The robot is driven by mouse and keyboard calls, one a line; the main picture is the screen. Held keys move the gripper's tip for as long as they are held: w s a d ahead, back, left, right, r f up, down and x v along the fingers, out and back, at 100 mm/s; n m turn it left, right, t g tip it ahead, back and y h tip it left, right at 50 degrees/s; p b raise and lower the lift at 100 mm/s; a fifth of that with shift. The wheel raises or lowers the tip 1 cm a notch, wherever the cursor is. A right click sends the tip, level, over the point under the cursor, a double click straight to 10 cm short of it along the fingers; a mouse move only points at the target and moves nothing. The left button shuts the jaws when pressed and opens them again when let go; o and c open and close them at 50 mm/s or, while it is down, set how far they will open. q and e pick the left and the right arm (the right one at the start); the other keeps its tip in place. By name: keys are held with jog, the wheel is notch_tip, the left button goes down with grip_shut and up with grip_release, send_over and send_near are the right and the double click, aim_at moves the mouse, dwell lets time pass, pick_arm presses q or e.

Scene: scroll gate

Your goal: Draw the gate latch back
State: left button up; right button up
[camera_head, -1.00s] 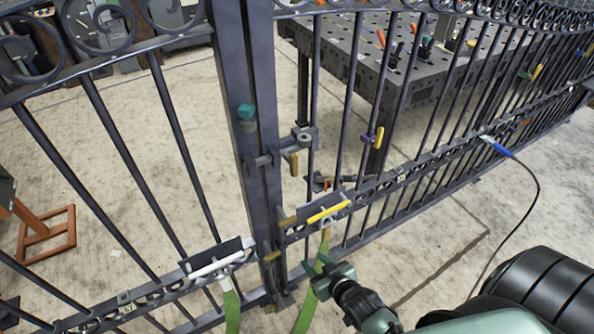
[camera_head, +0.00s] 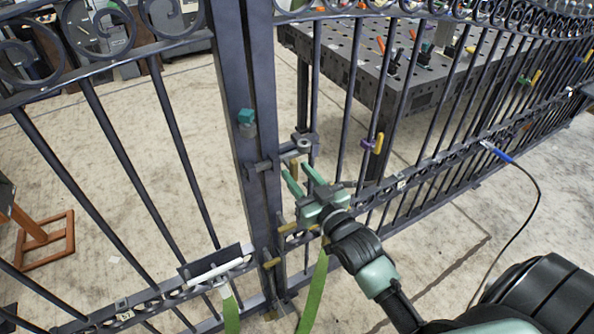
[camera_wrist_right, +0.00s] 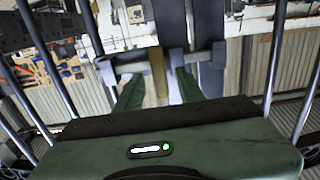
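The gate latch (camera_head: 265,165) is a dark sliding bolt across the two gate posts, with a brass handle (camera_head: 295,166) hanging at its right end. In the right wrist view the brass handle (camera_wrist_right: 157,75) stands between my fingers, under the horizontal bolt bar (camera_wrist_right: 130,64). My right gripper (camera_head: 297,172) is open, with its two green fingers pointing up at the latch. In the wrist view the fingers (camera_wrist_right: 158,92) sit either side of the handle, with gaps showing; I cannot tell how deep the handle lies between them. My left gripper is not in view.
A teal-capped fitting (camera_head: 247,120) sits on the post above the latch. A purple and yellow clamp (camera_head: 376,144) is on a bar to the right. Green straps (camera_head: 314,293) hang below. A perforated metal table (camera_head: 440,80) stands behind the gate.

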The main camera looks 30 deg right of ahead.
jog(key=shift+w, duration=0.45)
grip_shut()
dwell(1.1)
